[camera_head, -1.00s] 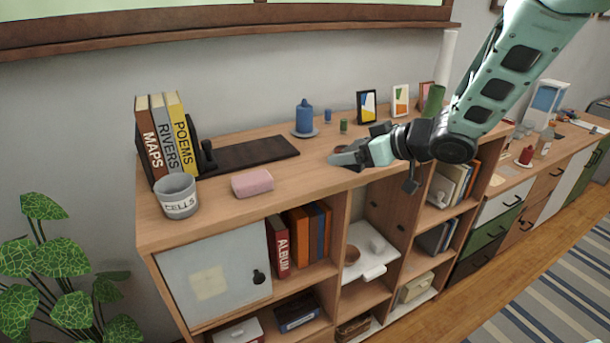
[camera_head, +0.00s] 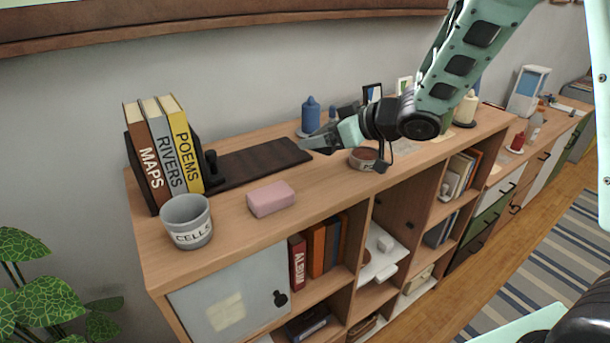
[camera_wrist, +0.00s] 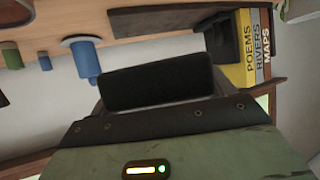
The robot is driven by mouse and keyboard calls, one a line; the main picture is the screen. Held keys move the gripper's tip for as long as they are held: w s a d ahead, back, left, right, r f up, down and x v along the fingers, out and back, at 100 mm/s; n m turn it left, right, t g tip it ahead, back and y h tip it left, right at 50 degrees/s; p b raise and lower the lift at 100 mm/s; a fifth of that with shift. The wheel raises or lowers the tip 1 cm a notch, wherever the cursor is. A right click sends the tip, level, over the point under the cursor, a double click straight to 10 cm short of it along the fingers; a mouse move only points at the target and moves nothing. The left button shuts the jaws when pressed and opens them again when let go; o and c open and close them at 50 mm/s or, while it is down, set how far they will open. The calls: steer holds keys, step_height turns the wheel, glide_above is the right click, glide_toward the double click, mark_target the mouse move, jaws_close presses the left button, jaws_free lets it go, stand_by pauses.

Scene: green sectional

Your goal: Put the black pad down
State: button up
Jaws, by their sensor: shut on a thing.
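The black pad (camera_wrist: 155,82) is a dark flat block with rounded corners, held at my gripper's mouth in the wrist view. My gripper (camera_head: 314,144) is shut on it. In the head view my gripper is over the cabinet top, by the right end of a long dark mat (camera_head: 255,163). The pad is hard to tell from the dark fingertips there. It hides the fingertips in the wrist view. I cannot tell how far above the top it is.
A blue candle (camera_head: 310,115) stands just behind my gripper, and a reddish-brown bowl (camera_head: 363,160) sits to its right. A pink block (camera_head: 271,198), a grey cup (camera_head: 187,221) and upright books (camera_head: 163,150) are to the left. Bare wood lies in front of the mat.

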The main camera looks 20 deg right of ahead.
steer(key=shift+w+a, duration=0.2)
steer(key=shift+w, duration=0.1)
steer(key=shift+w+a, duration=0.1)
steer(key=shift+a, duration=0.05)
steer(key=shift+f, duration=0.4)
steer(key=shift+f+p, duration=1.1)
steer(key=shift+f, duration=3.5)
steer(key=o, duration=1.1)
steer(key=shift+f, duration=0.1)
steer(key=shift+o, duration=0.2)
